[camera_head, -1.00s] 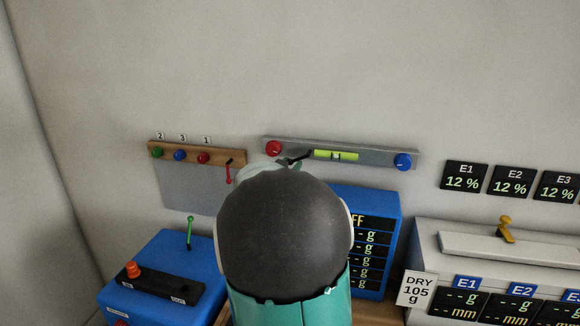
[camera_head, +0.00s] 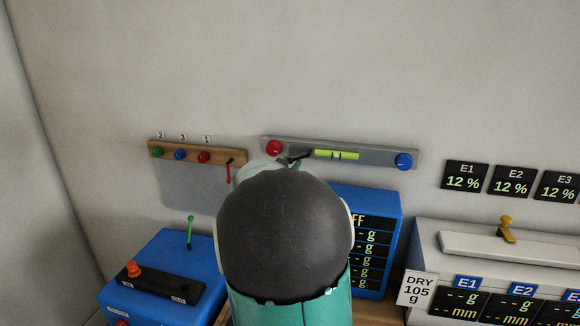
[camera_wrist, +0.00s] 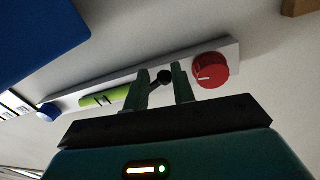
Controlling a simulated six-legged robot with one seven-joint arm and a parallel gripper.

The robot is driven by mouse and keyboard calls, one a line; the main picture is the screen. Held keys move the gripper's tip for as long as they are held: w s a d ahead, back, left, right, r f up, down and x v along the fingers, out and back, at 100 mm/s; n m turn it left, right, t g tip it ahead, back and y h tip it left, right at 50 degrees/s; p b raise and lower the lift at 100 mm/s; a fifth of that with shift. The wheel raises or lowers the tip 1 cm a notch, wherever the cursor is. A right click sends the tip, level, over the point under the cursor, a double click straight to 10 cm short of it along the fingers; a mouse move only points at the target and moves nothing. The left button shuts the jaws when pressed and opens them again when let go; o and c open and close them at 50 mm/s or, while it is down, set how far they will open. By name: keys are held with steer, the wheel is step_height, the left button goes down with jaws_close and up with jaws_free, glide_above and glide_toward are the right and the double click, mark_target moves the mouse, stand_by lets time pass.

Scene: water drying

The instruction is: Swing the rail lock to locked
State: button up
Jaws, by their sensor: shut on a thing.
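The grey rail (camera_head: 375,158) is fixed to the wall, with a red knob (camera_head: 274,147) on its left, a green level vial (camera_head: 337,155) in the middle and a blue knob (camera_head: 403,160) on its right. The black lock lever (camera_head: 301,155) sits between the red knob and the vial. My gripper (camera_wrist: 162,84) is at the lever, its fingers on either side of the lever's black ball end (camera_wrist: 165,77). In the head view my own arm hides most of the gripper; only the fingertips show by the lever.
A wooden rail (camera_head: 226,156) with coloured knobs and a red hanging lever (camera_head: 229,172) is close on the left. A blue box with displays (camera_head: 366,196) stands below the rail. A blue machine (camera_head: 175,255) with a green lever is lower left. The wall above is clear.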

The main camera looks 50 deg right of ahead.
step_height(320, 180, up, 2)
steer(key=m, duration=0.3)
steer(key=shift+w+r+m, duration=0.1)
steer(key=shift+w+m, duration=0.05)
steer(key=shift+m, duration=0.15)
steer(key=shift+r+m, duration=0.3)
steer(key=shift+m, duration=0.4)
steer(key=shift+d+r, duration=0.1)
steer(key=shift+c, duration=0.2)
steer(key=o, duration=1)
steer(key=shift+s, duration=0.2)
steer(key=shift+w+f, duration=0.15)
steer(key=shift+f, duration=0.05)
steer(key=shift+a, duration=0.2)
steer(key=shift+a, duration=0.25)
steer(key=v, duration=1.3)
steer(key=shift+r, duration=0.2)
